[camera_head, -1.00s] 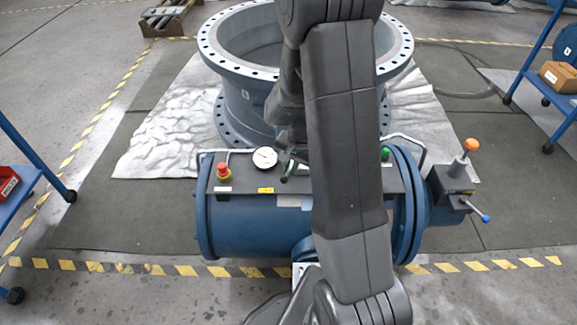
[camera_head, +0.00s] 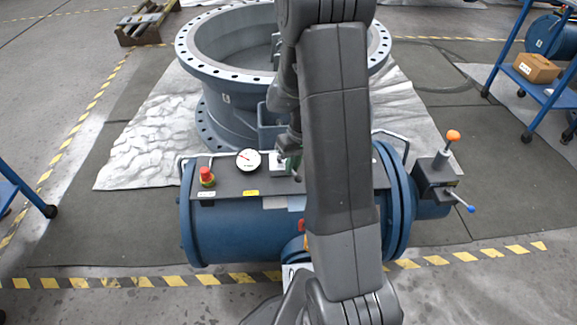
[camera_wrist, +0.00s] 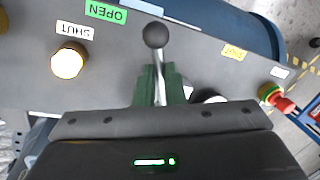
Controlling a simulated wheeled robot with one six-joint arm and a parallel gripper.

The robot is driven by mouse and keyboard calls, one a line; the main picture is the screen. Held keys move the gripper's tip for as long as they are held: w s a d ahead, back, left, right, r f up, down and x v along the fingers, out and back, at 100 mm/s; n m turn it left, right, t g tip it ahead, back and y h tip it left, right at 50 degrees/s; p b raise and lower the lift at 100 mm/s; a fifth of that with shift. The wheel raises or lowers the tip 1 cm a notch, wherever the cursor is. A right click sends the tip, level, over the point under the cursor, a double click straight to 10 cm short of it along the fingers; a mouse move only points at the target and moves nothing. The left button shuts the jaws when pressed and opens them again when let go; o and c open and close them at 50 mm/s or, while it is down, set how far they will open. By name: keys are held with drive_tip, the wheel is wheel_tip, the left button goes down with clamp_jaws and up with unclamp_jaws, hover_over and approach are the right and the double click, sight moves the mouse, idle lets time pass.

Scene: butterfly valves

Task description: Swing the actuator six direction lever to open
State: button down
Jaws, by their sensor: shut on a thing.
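The direction lever (camera_wrist: 155,36) has a dark ball knob on a thin metal rod and stands on the grey panel (camera_wrist: 205,50) of the blue actuator (camera_head: 245,235). My gripper (camera_wrist: 159,84) is shut on the lever's rod, with its green pads on either side and the knob sticking out past them. In the head view my gripper (camera_head: 290,163) is at the panel, partly hidden by my arm; the lever's base is hidden.
A red stop button (camera_head: 207,176) and a dial gauge (camera_head: 248,160) sit left of my gripper. A lit lamp (camera_wrist: 67,63) has a white SHUT label. An orange-knobbed handle (camera_head: 453,136) is at the right end. A large valve ring (camera_head: 225,78) stands behind.

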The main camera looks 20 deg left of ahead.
drive_tip(key=shift+w+d+n, duration=0.1)
drive_tip(key=shift+w+n, duration=0.15)
drive_tip(key=shift+n, duration=0.15)
idle(0.3)
drive_tip(key=c, duration=1.5)
unclamp_jaws()
drive_tip(key=r+p, duration=0.1)
drive_tip(key=r, duration=0.3)
drive_tip(key=w+d+r+p, duration=0.1)
drive_tip(key=r, duration=0.4)
drive_tip(key=w+r+p, duration=0.1)
drive_tip(key=r, duration=0.3)
drive_tip(key=shift+w+d+r, duration=0.15)
drive_tip(key=shift+d+r, duration=0.1)
drive_tip(key=f+b, duration=0.1)
drive_tip(key=f, duration=0.3)
drive_tip(key=s+a+f+b, duration=0.1)
drive_tip(key=f, duration=0.4)
drive_tip(key=s+f+b, duration=0.1)
drive_tip(key=f, duration=0.3)
drive_tip(key=shift+s+a+f, duration=0.15)
drive_tip(key=shift+a+f, duration=0.1)
drive_tip(key=shift+f, duration=0.05)
drive_tip(key=shift+r, duration=0.1)
